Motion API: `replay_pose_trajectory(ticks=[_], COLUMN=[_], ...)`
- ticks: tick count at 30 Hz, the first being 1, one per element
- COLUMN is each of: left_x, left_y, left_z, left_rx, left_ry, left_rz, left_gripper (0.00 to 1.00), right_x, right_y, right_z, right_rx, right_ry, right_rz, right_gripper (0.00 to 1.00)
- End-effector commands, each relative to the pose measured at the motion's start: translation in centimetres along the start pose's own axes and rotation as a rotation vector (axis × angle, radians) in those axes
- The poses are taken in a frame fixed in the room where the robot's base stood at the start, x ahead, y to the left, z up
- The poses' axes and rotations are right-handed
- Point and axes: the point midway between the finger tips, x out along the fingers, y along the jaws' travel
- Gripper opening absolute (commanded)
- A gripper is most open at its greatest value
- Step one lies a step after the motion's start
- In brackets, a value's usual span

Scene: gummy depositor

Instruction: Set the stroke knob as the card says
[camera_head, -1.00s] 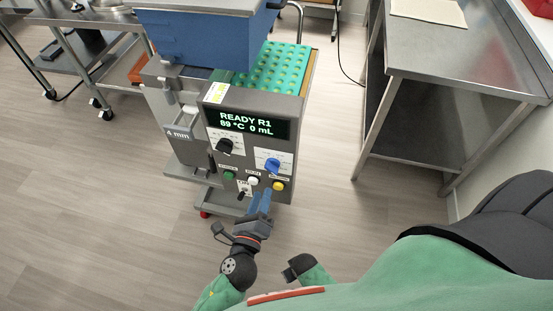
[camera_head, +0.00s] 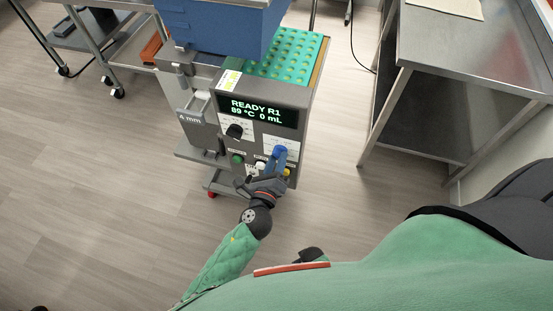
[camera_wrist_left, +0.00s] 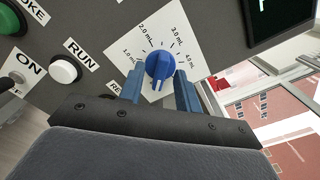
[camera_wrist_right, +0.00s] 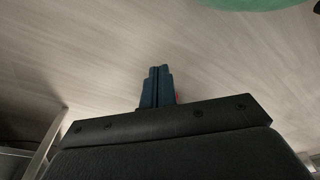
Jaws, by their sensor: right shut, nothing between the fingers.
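The depositor's front panel has a blue knob (camera_head: 279,151) on a white scale plate. In the left wrist view the blue knob (camera_wrist_left: 160,65) sits among marks from 1.0 mL to 4.0 mL; I cannot tell which mark it points to. My left gripper (camera_head: 276,159) is at this knob. Its fingers (camera_wrist_left: 159,72) are open, one on each side of the knob, with small gaps visible. The display (camera_head: 262,109) reads READY R1, 89 °C, 0 mL. My right gripper (camera_wrist_right: 157,72) is shut and empty, over the floor.
A black knob (camera_head: 234,131) is left of the blue one. A steel table (camera_head: 470,60) stands right.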

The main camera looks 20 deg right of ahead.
Motion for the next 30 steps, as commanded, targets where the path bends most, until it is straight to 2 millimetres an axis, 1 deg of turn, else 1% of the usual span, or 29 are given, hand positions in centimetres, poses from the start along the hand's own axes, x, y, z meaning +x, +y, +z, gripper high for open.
replay_pose_trajectory(ticks=[7, 8, 12, 13, 23, 26, 30], left_x=[0.06, 0.06, 0.05, 0.05, 0.03, 0.02, 0.02], left_y=[0.02, 0.02, 0.01, 0.01, 0.05, 0.06, 0.1], left_z=[-0.02, -0.02, -0.01, -0.01, -0.06, -0.09, -0.1], left_rx=[0.0, 0.0, 0.0, 0.0, -0.027, -0.064, -0.148], left_ry=[0.0, 0.0, 0.0, 0.0, 0.0, 0.0, -0.001], left_rz=[0.0, 0.0, 0.0, 0.0, 0.0, 0.0, 0.0], left_gripper=[0.34, 0.3, 0.02, 0.0, 0.0, 0.0, 0.0], right_x=[0.07, 0.06, 0.06, 0.06, 0.11, 0.01, -0.65], right_y=[0.03, 0.03, 0.05, 0.05, 0.13, 0.09, -0.11], right_z=[-0.02, -0.03, -0.03, -0.04, -0.03, -0.08, -0.54], right_rx=[0.0, 0.0, 0.0, 0.0, 0.0, 0.0, 0.002], right_ry=[0.001, 0.001, 0.001, 0.002, -0.002, -0.007, -0.004], right_rz=[0.0, 0.0, 0.0, 0.0, 0.001, 0.0, -0.002], right_gripper=[0.0, 0.0, 0.0, 0.0, 0.0, 0.0, 0.0])
